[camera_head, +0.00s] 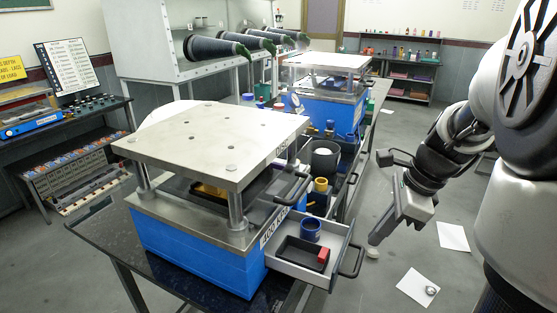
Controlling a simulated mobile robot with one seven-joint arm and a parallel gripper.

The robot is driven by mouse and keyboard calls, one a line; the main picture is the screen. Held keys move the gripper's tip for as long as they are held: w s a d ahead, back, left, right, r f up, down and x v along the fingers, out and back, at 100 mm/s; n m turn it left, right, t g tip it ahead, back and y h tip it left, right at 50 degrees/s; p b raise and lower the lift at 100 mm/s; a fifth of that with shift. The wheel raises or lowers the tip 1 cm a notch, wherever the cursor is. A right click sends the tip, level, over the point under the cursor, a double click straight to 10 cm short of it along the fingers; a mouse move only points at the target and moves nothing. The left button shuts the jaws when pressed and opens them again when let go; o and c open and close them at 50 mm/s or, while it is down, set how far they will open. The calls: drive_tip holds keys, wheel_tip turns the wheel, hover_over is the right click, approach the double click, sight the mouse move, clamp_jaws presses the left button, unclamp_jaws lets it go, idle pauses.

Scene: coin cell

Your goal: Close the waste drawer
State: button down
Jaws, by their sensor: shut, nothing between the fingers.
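The waste drawer may be the pulled-out grey drawer (290,262) at the right side of the near blue press; no label for it can be read. It stands open, with a dark handle (352,262) on its front. Inside are a blue cup (311,229), a black tray (299,253) and a small red block (322,255). My gripper (376,240) is to the right of the drawer front, pointing down, shut and empty. It appears apart from the handle.
The near press (190,245) has a wide metal top plate (215,140) on posts, above a dark bench. Another handle (299,188) sticks out above the drawer. A second blue press (325,110) stands behind. Paper sheets (417,288) lie on the floor at right.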

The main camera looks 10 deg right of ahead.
drive_tip(key=m, duration=0.2)
drive_tip(key=b, duration=0.2)
approach(341, 266)
drive_tip(key=shift+y, duration=0.4)
drive_tip(key=f, duration=0.5)
drive_tip(key=shift+w+f, duration=0.35)
drive_tip(key=shift+w, duration=0.05)
drive_tip(key=shift+w+a+r, duration=0.1)
drive_tip(key=shift+w+a, duration=0.1)
drive_tip(key=shift+a, duration=0.15)
drive_tip(key=w+a+p, duration=0.1)
drive_tip(key=w+a, duration=0.1)
drive_tip(key=a, duration=0.1)
drive_tip(key=w+a+p, duration=0.2)
drive_tip(key=a, duration=0.1)
drive_tip(key=w+a+p, duration=0.1)
drive_tip(key=w+a, duration=0.1)
drive_tip(key=a, duration=0.1)
drive_tip(key=shift+w+a+p, duration=0.2)
drive_tip(key=shift+a+p, duration=0.05)
drive_tip(key=shift+p, duration=0.15)
drive_tip(key=shift+w+a, duration=0.15)
drive_tip(key=shift+a, duration=0.1)
